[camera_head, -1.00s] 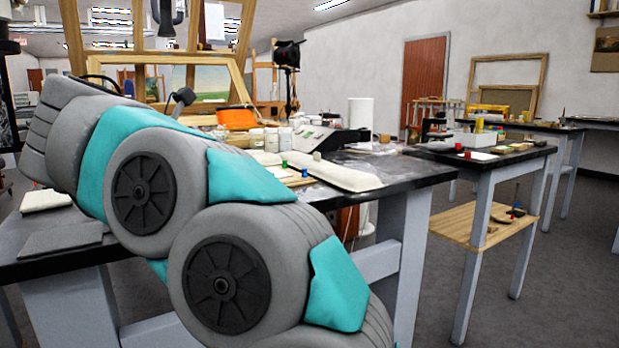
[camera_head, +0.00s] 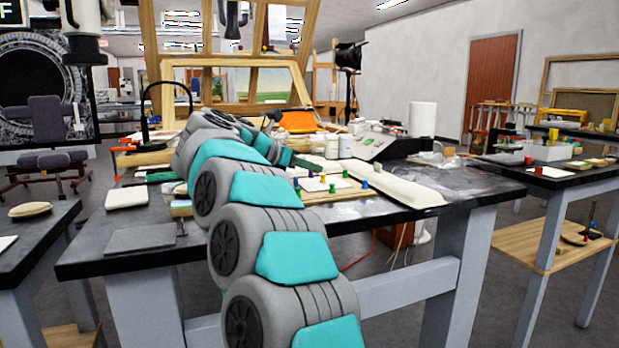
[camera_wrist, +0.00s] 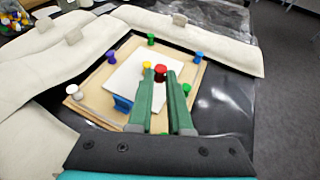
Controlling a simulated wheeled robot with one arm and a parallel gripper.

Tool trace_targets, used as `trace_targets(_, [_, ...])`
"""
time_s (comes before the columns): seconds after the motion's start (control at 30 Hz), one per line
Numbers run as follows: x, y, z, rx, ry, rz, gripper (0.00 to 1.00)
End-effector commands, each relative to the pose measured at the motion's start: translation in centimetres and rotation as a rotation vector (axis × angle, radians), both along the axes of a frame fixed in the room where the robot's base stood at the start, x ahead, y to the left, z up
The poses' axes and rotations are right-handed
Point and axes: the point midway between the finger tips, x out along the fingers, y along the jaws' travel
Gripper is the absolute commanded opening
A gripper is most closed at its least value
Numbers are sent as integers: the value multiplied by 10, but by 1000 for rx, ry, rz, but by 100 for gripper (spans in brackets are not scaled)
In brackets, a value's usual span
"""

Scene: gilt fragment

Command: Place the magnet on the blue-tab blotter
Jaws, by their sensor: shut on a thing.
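In the wrist view my gripper (camera_wrist: 161,80) has two green fingers closed on a small red magnet (camera_wrist: 160,72) at their tips. The white square blotter (camera_wrist: 125,78) lies on a tan board (camera_wrist: 95,97) beneath the fingers. A blue tab (camera_wrist: 123,103) shows at its near left edge. The magnet appears over the blotter's right part; I cannot tell whether it touches. A yellow peg (camera_wrist: 147,65) is just left of the magnet. In the head view my gripper (camera_head: 305,163) is over the bench, and the board (camera_head: 322,194) is partly hidden by my arm.
Several coloured pegs stand around the board, including a purple one (camera_wrist: 112,56), a white one (camera_wrist: 73,92) and a blue one (camera_wrist: 197,57). Pale padded bolsters (camera_wrist: 195,42) lie behind and left. White jars (camera_head: 335,146) stand behind on the dark bench (camera_head: 400,218).

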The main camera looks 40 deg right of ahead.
Motion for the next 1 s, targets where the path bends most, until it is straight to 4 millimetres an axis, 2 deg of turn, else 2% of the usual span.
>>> trace_targets(0.2, [7, -6, -1, 0, 1, -2, 0])
trace_targets(0.6, [6, -6, -33, 0, 1, 1, 0])
trace_targets(1.0, [6, -5, -38, 0, -1, 1, 0])
